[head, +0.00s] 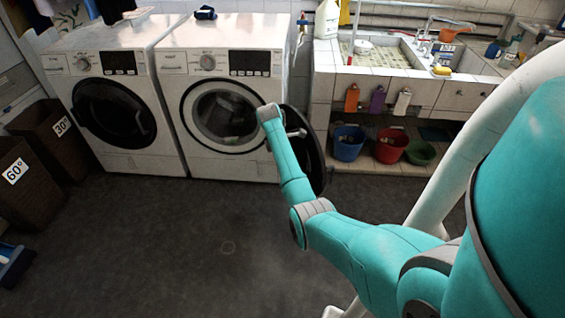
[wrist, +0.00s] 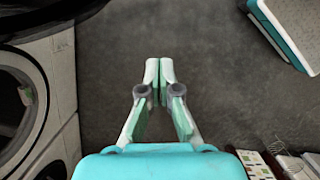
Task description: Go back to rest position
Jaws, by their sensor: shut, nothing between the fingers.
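My gripper (wrist: 159,72) shows in the wrist view with its two fingertips together and nothing between them. It hangs over bare dark floor, apart from the washing machine at the left. In the head view my teal arm reaches toward the right washing machine (head: 222,165), its end in front of that machine's right side. The gripper is hard to make out there. The right machine's round door (head: 316,165) stands swung open to the right, partly behind my arm. Its drum looks dark inside.
The left washing machine (head: 122,160) has its door shut. Two dark bins (head: 52,140) marked 30° and 60° stand at the left. A tiled sink (head: 385,52) is at the right, with blue (head: 348,146), red (head: 391,149) and green buckets below. The middle floor is clear.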

